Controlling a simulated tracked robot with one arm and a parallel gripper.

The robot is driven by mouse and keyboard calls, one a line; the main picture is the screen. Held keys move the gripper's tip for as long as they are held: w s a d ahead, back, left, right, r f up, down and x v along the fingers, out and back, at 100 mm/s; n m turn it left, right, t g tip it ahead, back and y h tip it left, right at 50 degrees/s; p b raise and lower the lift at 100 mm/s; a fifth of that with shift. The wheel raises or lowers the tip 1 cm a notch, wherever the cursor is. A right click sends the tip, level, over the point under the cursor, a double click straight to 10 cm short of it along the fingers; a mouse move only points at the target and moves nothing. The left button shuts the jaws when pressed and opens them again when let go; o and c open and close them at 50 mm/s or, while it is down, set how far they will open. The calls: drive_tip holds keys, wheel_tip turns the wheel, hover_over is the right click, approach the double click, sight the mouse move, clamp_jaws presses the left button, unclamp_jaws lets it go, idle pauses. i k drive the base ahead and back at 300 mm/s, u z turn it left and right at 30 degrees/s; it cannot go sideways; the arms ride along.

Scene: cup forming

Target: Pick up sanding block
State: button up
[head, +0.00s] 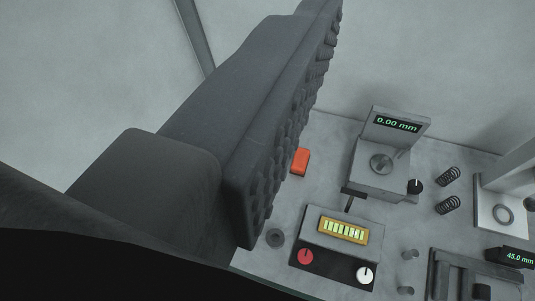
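A small orange-red block (301,161) lies on the grey workbench (330,127), close to the right edge of my gripper in the picture. It is the only loose block I can make out, and I cannot tell for sure that it is the sanding block. My gripper (288,110) fills the left half of the head view as a large dark shape with a knobbly pad along its right side. Only one finger shows clearly, so its opening cannot be judged. No held object shows. The gripper hides the left part of the bench.
A gauge reading 0.00 mm (385,158) stands behind a control box (337,247) with red and white knobs. Two springs (448,190) lie right of the gauge. Small cylinders (406,274), a dark fixture (465,276) and a 45.0 mm display (511,257) crowd the lower right.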

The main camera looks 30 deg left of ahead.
sight(301, 158)
drive_tip(key=u, duration=0.25)
drive_tip(key=k, duration=1.3)
drive_tip(key=u, duration=0.25)
drive_tip(key=i, duration=1.85)
drive_tip(key=z, duration=0.5)
